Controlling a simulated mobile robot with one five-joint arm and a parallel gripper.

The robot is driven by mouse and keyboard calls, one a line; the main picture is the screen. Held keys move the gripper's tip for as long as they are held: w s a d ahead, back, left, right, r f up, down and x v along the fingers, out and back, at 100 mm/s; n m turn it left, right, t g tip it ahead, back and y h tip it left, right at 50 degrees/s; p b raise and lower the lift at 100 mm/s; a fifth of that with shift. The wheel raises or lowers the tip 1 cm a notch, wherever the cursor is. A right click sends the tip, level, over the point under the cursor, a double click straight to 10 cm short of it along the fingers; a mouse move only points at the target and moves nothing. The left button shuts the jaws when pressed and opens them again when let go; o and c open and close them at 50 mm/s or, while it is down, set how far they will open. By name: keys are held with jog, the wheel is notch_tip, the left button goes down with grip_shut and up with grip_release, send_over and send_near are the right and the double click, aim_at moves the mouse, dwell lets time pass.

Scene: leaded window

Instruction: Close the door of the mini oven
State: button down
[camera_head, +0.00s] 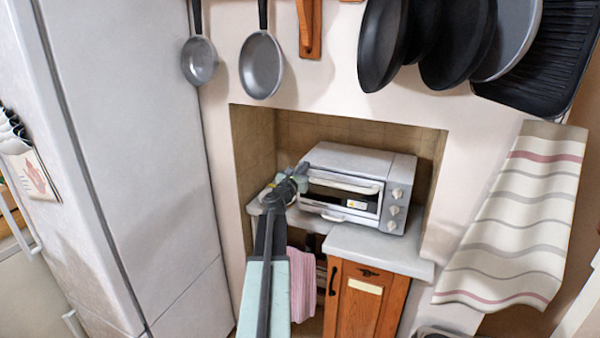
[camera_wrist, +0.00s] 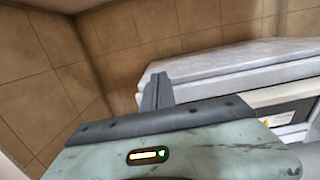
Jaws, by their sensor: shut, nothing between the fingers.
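The silver-grey mini oven (camera_head: 345,160) stands on the counter in a wall niche, its knobs on the right of its front. Its door (camera_head: 350,202) looks upright or nearly so, with a pale handle bar along the top; I cannot tell whether a gap remains. A small pale handle (camera_head: 333,217) shows low on the front. My gripper (camera_head: 301,171) is at the oven's front left upper corner; contact is unclear. In the wrist view my gripper (camera_wrist: 157,90) is shut and empty, with the oven (camera_wrist: 235,68) behind it and to the right.
The counter (camera_head: 375,250) is bare before the oven's right side. Below are a wooden cabinet (camera_head: 362,312) and a pink towel (camera_head: 302,285). A tall fridge (camera_head: 150,150) stands left. Pans (camera_head: 262,65) hang above, and a striped cloth (camera_head: 520,220) hangs right.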

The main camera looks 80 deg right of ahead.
jog(key=shift+s+d+r, duration=0.15)
jog(key=shift+d, duration=0.55)
